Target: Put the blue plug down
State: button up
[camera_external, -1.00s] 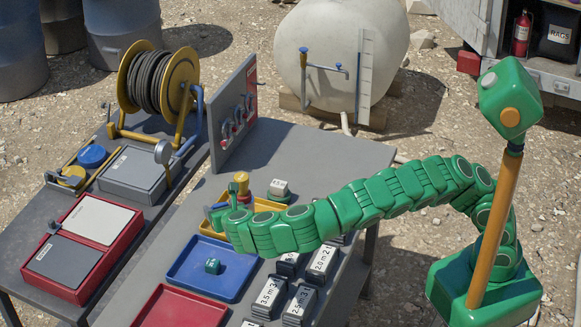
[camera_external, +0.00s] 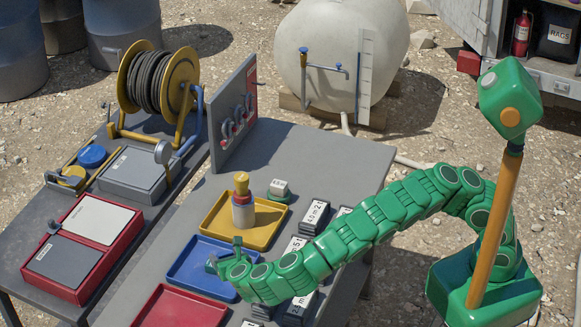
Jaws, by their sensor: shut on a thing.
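My gripper (camera_external: 224,254) is low over the blue tray (camera_external: 191,275), near its right side. It is shut on the blue plug, which is small and mostly hidden by the fingers. Whether the plug touches the tray floor I cannot tell. The small teal piece seen in this tray earlier cannot be made out apart from the gripper now.
A yellow tray (camera_external: 268,231) behind holds a yellow-topped bottle (camera_external: 243,207). A red tray (camera_external: 180,310) lies in front. Several labelled dark blocks (camera_external: 315,217) stand at the right, partly under my arm. A white-topped block (camera_external: 279,190) stands near the yellow tray.

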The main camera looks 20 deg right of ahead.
jog(key=shift+f, duration=4.65)
jog(key=shift+f, duration=0.6)
jog(key=o, duration=0.9)
jog(key=shift+o, duration=0.7)
jog(key=shift+f, duration=0.15)
jog(key=shift+d, duration=0.1)
jog(key=shift+r, duration=0.55)
jog(key=v, duration=1.2)
jog(key=shift+s+r, duration=0.1)
jog(key=shift+r, duration=0.05)
